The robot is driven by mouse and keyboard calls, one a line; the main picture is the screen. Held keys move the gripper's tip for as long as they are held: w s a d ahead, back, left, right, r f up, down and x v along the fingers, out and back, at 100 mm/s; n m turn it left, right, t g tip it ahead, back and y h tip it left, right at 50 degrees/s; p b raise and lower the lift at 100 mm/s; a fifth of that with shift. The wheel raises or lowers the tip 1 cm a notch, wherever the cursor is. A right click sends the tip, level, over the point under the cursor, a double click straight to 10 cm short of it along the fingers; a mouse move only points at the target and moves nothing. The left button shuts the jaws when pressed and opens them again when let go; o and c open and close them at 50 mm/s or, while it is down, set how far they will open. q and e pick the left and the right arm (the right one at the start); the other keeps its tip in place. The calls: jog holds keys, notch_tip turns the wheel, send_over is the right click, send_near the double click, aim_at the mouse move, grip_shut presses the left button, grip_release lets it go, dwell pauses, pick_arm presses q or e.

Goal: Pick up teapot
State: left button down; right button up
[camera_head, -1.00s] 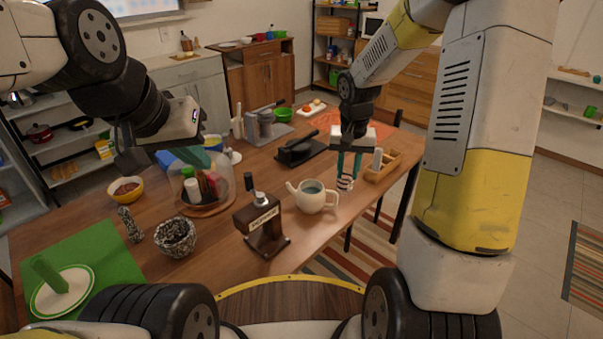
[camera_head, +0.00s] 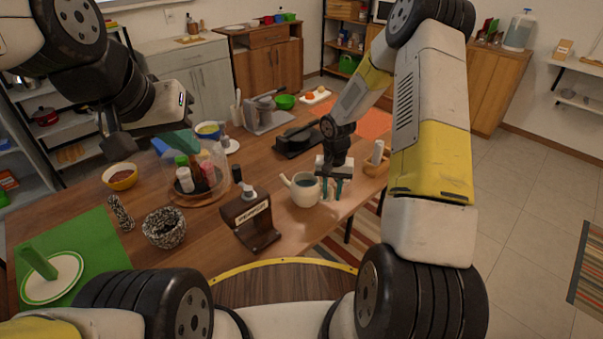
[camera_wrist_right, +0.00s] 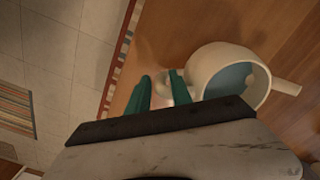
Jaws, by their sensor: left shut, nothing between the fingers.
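The teapot (camera_head: 304,191) is cream with a round open top, grey-blue inside. It stands upright on the wooden table, its spout to the left in the head view. In the right wrist view the teapot (camera_wrist_right: 226,75) is right of the fingers. My right gripper (camera_head: 332,189) points down on its handle side. Its two teal fingers (camera_wrist_right: 160,88) are apart, and part of the pale handle shows between them. I cannot tell if they touch it. My left gripper (camera_head: 177,143) is shut and empty at the left, above the table and away from the teapot.
A brown dispenser (camera_head: 249,217) stands just left of the teapot. A tray of bottles (camera_head: 205,194), a speckled bowl (camera_head: 164,229) and a green mat (camera_head: 92,251) are further left. A wooden caddy (camera_head: 375,165) and a black appliance (camera_head: 297,141) stand behind.

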jog(key=shift+f, duration=0.55)
grip_shut()
jog(key=shift+r, duration=0.1)
dwell(0.9)
